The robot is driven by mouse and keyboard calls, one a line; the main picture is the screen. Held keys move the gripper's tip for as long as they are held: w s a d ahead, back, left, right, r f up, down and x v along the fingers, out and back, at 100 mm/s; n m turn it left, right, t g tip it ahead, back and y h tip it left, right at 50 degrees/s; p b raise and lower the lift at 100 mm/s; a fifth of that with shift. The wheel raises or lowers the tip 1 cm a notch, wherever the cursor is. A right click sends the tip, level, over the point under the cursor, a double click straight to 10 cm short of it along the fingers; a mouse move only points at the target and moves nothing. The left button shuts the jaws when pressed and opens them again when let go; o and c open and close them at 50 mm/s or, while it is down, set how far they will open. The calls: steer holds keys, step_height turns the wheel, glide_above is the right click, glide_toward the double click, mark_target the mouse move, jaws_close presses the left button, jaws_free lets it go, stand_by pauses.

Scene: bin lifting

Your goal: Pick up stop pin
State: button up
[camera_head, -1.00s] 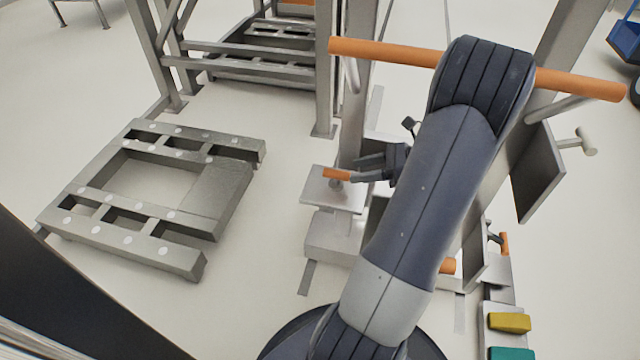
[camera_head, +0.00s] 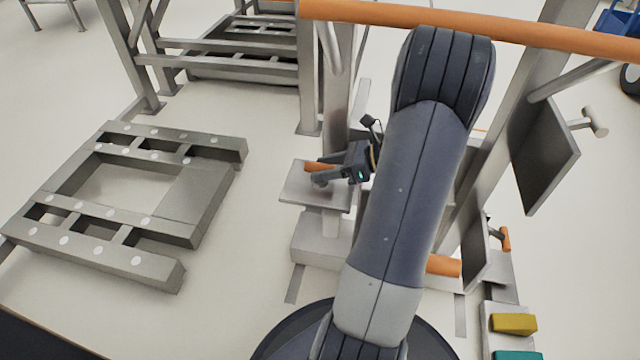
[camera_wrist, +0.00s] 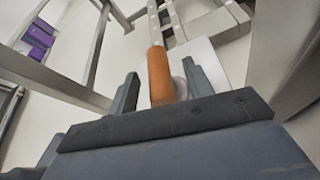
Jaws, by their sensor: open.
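The stop pin's orange handle (camera_head: 318,166) lies level above a small grey metal plate on a stand (camera_head: 300,192). My gripper (camera_head: 325,171) is at the handle, with its fingers reaching left along it. In the wrist view, the orange handle (camera_wrist: 160,76) lies between the two dark fingers of my gripper (camera_wrist: 160,68), and light gaps show on both sides. The gripper is open. The pin's lower part is mostly hidden behind the fingers, and I cannot tell whether any finger touches it.
An orange crossbar (camera_head: 400,14) runs above my arm between steel posts. A grey slotted frame (camera_head: 130,185) lies at left. Another orange-handled part (camera_head: 505,238) stands at right, near yellow (camera_head: 514,323) and teal (camera_head: 514,354) blocks. Open floor lies between frame and stand.

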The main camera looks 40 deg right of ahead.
steer(key=shift+w+a+f, duration=0.2)
steer(key=shift+w+a, duration=0.1)
steer(key=shift+a, duration=0.05)
jaws_close()
stand_by(0.3)
